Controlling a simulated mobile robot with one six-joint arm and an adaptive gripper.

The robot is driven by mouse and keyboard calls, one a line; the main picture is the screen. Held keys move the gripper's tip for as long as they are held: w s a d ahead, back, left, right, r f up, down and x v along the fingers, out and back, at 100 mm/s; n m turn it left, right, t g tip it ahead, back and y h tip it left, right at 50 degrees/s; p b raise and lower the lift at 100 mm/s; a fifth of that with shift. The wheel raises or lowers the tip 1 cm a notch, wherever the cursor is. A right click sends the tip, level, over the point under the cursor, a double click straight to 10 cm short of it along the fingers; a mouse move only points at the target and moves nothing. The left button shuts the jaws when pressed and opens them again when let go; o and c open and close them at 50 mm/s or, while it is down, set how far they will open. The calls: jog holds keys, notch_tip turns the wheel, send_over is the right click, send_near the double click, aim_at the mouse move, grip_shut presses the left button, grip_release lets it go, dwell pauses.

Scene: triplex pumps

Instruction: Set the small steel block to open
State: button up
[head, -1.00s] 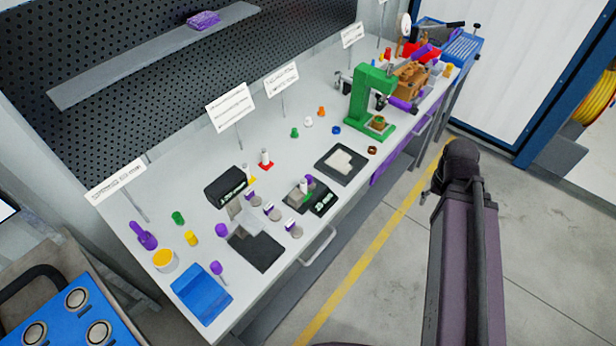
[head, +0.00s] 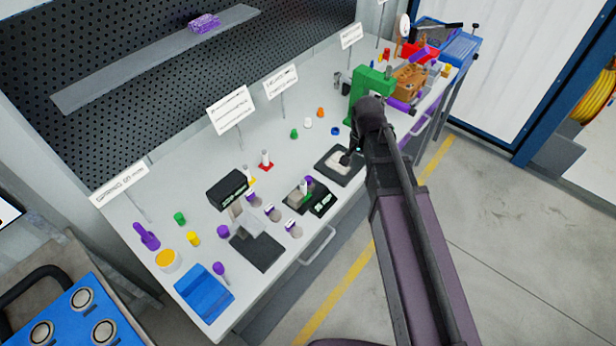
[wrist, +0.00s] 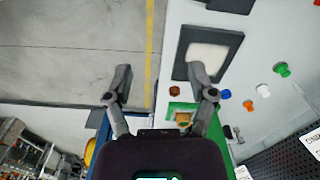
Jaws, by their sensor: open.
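I cannot tell for certain which part is the small steel block. A small greyish block with a purple piece on top (head: 302,192) sits on a dark fixture at the middle front of the bench in the head view. Its setting is too small to read. My gripper (wrist: 160,72) is open and empty in the wrist view. Its fingers are spread over the bench's front edge, with the floor between them. In the head view my gripper (head: 352,155) is beside the dark tray with a pale pad, to the right of the fixture and apart from it.
The dark square tray (wrist: 180,62) and a brown ring (wrist: 174,90) lie close to one finger. A green press (head: 372,80) stands behind my arm. A black box-shaped device (head: 227,188), blue tray (head: 204,292) and label stands crowd the left. Floor in front is clear.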

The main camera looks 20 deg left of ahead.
jog(key=r+m+p, duration=0.1)
jog(key=m, duration=0.1)
send_over(308, 178)
jog(key=shift+r, duration=0.2)
jog(key=shift+f, duration=0.2)
notch_tip(308, 178, down, 13)
jog(key=b, duration=1.3)
jog(key=shift+f+b, duration=0.2)
jog(key=shift+b, duration=0.15)
grip_shut()
